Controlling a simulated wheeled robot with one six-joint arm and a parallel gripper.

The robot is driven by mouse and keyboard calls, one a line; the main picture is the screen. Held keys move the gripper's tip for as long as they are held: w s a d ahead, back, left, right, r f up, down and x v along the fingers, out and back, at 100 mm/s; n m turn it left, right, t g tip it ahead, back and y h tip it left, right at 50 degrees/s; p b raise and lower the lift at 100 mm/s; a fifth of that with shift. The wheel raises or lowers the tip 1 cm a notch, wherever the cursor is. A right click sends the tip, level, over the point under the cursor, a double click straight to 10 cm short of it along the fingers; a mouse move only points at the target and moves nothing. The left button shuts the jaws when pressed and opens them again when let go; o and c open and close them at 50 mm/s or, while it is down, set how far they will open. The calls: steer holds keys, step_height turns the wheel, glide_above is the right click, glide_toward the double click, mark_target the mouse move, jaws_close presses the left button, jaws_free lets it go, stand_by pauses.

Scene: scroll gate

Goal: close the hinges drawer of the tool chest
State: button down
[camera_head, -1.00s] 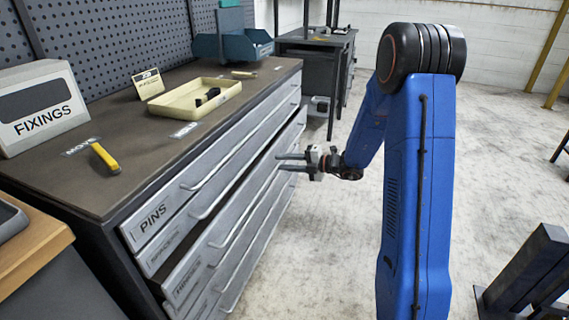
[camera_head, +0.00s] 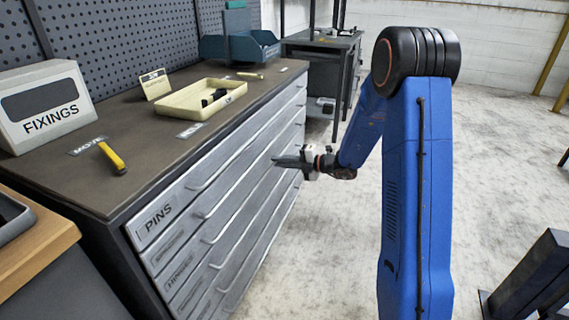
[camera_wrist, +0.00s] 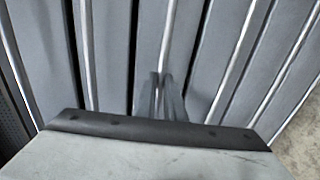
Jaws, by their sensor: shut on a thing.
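The grey tool chest (camera_head: 128,190) stands at left with a stack of wide drawers. The hinges drawer (camera_head: 181,269) is the third front down, below the PINS drawer (camera_head: 160,219). Its front looks level with the drawers around it, with no gap visible. My gripper (camera_head: 277,161) is at the drawer fronts, toward the far end. In the wrist view its two fingers (camera_wrist: 165,95) are close together at a bright handle rail, shut on what appears to be the hinges drawer's handle. The exact contact is too small to see.
On the chest top are a cream tray (camera_head: 170,108) with dark pieces, a FIXINGS box (camera_head: 45,100), a yellow-handled tool (camera_head: 112,158) and a blue bin (camera_head: 240,46). A wooden-topped bench (camera_head: 40,250) is at lower left.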

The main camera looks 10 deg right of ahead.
steer(key=shift+w, duration=0.1)
steer(key=c, duration=1.9)
jaws_free()
steer(key=shift+a, duration=0.15)
steer(key=shift+o, duration=0.2)
steer(key=v, duration=1.7)
